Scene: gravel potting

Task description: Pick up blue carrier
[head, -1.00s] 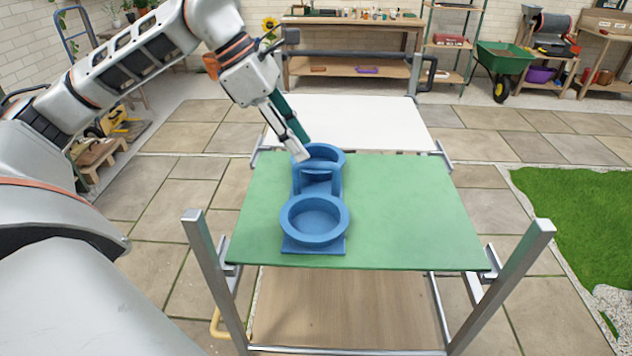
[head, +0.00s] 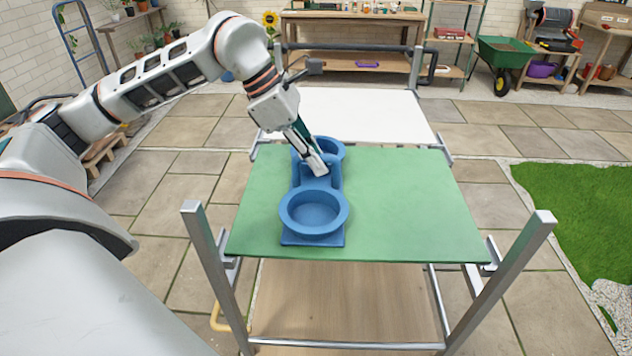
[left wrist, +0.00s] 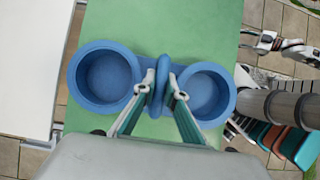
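The blue carrier (head: 314,238) stands on the green tabletop, with two round cups and an upright handle between them. In the left wrist view, the carrier's handle (left wrist: 159,88) stands between the two fingertips of the left gripper (left wrist: 161,84), one finger on each side. The fingers are apart, with the tips very close to the handle; I cannot see firm contact. Both cups look empty.
The green tabletop (head: 400,205) is clear to the right of the carrier. A white tabletop (head: 350,115) adjoins behind it. Metal posts (head: 510,275) rise at the table's front corners. A green wheelbarrow (head: 505,55) and shelves stand far back.

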